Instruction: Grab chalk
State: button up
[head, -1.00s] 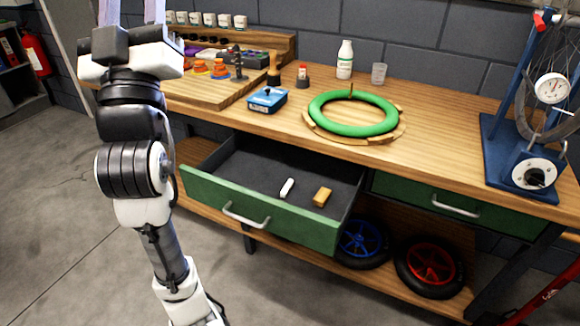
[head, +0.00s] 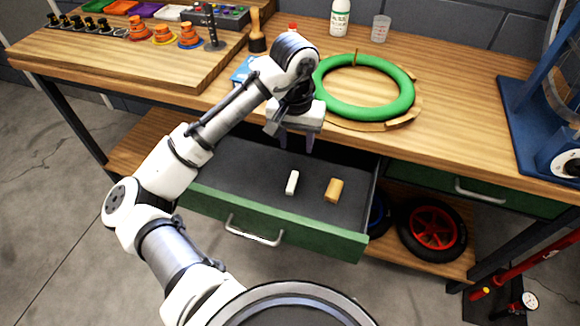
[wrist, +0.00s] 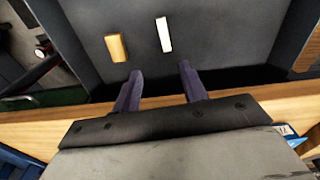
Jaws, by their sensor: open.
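A white stick of chalk (head: 292,182) lies on the dark floor of the open green drawer (head: 205,205). It also shows in the wrist view (wrist: 164,34), near the top. A tan block (head: 334,190) lies to the right of the chalk, apart from it, and shows left of the chalk in the wrist view (wrist: 116,47). My gripper (head: 296,146) points down above the back part of the drawer, near the bench edge. In the wrist view its two fingers (wrist: 160,78) are apart with nothing between them. The chalk is beyond the fingertips, not touched.
The wooden bench top (head: 455,110) overhangs the back of the drawer. A green ring (head: 340,104) lies on it just right of my gripper. The blue box (head: 240,72) is partly hidden by my arm. The drawer floor around the chalk is clear.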

send_over(292, 182)
jog(key=f, duration=0.7)
jog(key=shift+s+d+f, duration=0.15)
jog(key=shift+s+f, duration=0.05)
jog(key=shift+f, duration=0.2)
jog(key=shift+w+f, duration=0.2)
jog(key=shift+f, duration=3.05)
grip_shut()
jog(key=shift+r, duration=0.15)
